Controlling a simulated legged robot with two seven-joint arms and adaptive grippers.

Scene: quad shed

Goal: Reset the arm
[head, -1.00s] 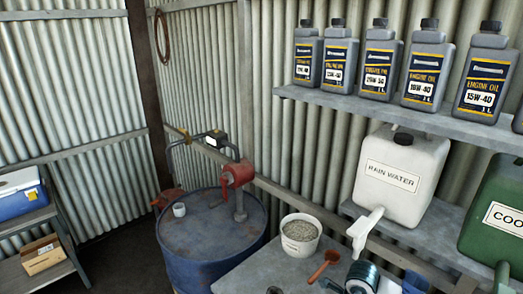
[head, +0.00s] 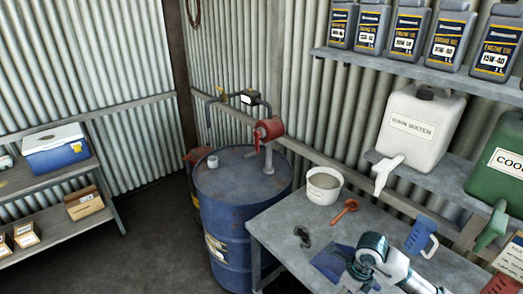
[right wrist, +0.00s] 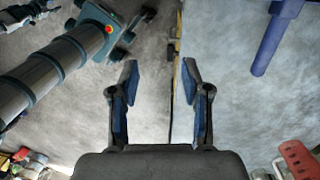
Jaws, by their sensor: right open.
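My right gripper (right wrist: 157,80) is open in the right wrist view, its two fingers with blue pads well apart and nothing between them. Below it are a grey surface and a straight edge. In the head view a teal and white arm part of mine (head: 378,262) comes in from the lower right, over the grey workbench (head: 275,222); its fingers cannot be made out there. In the right wrist view another arm of mine (right wrist: 50,75) crosses the upper left. A dark shape (right wrist: 130,38) at its end may be my left gripper, but its jaws are unclear.
A tub (head: 323,186), a reddish-brown scoop (head: 345,210) and a blue jug (head: 421,236) stand or lie on the workbench. A blue drum (head: 225,215) with a red pump (head: 268,130) stands beside it. The rain water container (head: 420,130) and oil bottles (head: 452,40) are on shelves. Floor shows left.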

